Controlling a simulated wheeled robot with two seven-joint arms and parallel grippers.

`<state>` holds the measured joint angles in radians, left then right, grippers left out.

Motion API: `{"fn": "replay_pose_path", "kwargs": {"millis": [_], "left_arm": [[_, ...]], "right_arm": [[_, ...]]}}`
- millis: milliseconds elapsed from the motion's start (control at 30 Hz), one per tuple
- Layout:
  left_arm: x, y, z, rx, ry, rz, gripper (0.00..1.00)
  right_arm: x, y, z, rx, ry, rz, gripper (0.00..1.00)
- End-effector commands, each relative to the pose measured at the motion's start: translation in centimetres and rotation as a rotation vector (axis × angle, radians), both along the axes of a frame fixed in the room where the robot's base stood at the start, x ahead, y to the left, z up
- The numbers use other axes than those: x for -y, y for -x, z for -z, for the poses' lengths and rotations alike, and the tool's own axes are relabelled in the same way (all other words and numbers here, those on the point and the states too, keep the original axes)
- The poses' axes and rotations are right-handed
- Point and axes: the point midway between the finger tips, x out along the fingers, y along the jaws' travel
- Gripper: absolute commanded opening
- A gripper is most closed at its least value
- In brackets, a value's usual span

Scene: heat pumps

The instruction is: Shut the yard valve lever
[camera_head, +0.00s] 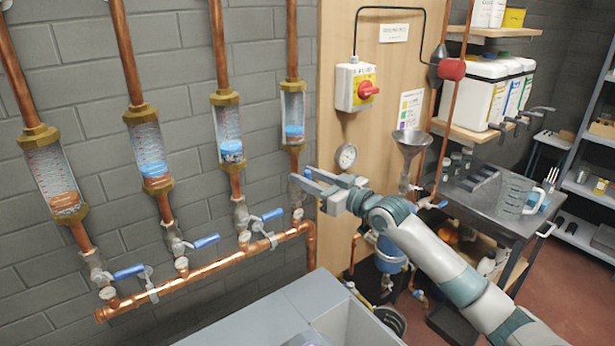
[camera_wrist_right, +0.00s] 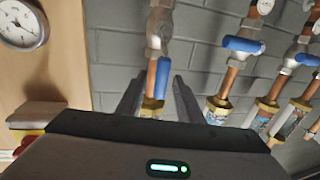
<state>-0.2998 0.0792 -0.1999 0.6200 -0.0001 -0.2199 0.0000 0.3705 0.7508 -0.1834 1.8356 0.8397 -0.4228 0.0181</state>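Four copper pipes with sight glasses drop to a copper manifold (camera_head: 215,269) on the grey wall. Blue levers (camera_head: 128,272), (camera_head: 206,241) and (camera_head: 272,214) on the three left pipes stick out crosswise. The rightmost pipe's blue lever (camera_wrist_right: 162,78) shows in the right wrist view, lying along its pipe; my gripper hides it in the head view. My right gripper (camera_head: 306,180) is at that pipe, open, its fingers (camera_wrist_right: 158,88) on either side of the lever in the picture. Contact cannot be told. No readable label marks the yard valve. My left gripper is out of view.
A wooden board (camera_head: 390,75) with a red rotary switch (camera_head: 368,90) and a gauge (camera_head: 346,156) stands right of the pipes. A funnel (camera_head: 411,142) hangs beside my right arm. A grey box (camera_head: 270,312) is below, and a cart (camera_head: 480,190) with a jug stands right.

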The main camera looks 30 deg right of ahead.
Motion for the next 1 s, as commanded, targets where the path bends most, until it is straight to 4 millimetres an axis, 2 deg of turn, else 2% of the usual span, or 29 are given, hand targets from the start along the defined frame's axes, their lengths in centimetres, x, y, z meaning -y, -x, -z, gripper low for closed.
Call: {"fn": "replay_pose_path", "kwargs": {"millis": [33, 167, 667, 1000], "left_arm": [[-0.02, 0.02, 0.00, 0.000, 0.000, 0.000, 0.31], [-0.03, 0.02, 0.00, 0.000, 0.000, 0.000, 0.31], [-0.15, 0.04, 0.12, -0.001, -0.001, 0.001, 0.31], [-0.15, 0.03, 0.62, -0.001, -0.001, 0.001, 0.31]], "right_arm": [[0.00, 0.01, 0.00, 0.000, 0.000, 0.000, 0.31], [0.01, 0.02, -0.01, 0.000, 0.000, 0.000, 0.00], [0.20, -0.02, 0.06, -0.008, -0.051, 0.000, 0.00], [0.90, -0.14, 0.29, -0.034, -0.254, 0.000, 0.00]]}}
